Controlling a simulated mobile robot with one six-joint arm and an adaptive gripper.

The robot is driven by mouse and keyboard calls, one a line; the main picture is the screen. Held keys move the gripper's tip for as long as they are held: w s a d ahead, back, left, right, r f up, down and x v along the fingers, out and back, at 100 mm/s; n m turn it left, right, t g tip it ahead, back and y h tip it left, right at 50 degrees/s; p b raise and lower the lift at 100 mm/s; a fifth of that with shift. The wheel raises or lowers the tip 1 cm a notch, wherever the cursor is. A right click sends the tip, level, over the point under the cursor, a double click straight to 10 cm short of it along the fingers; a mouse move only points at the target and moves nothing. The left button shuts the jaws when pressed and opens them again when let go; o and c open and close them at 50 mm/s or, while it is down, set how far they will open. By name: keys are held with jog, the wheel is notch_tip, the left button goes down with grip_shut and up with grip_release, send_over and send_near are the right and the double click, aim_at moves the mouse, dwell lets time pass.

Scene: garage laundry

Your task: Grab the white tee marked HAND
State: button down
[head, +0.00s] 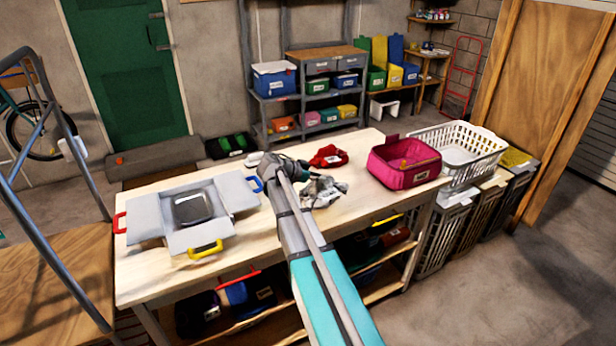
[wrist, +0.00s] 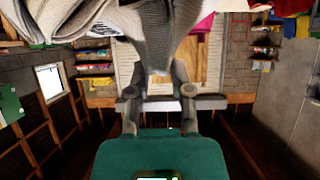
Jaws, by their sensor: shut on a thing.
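My gripper (wrist: 158,80) is shut on pale whitish-grey cloth (wrist: 165,35) in the wrist view. The cloth is pinched between the two fingers and spreads across the top of that view. In the head view, my gripper (head: 296,172) is low over the middle of the table, partly hidden by my arm. A crumpled white and grey cloth heap (head: 324,191) is just right of it. I cannot read a HAND mark on any cloth, nor tell whether the held cloth is fully clear of the table.
On the wooden table (head: 150,277), a red garment (head: 328,156) lies behind the heap. A pink bin (head: 405,163) stands to the right, and a grey open-flapped box (head: 160,212) to the left. A white basket (head: 470,140) and hampers (head: 443,235) stand beyond the right end.

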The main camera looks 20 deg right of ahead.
jog(key=s+d+r+p, duration=0.4)
jog(key=s+r, duration=0.1)
jog(key=s, duration=0.3)
jog(key=shift+s+d, duration=0.35)
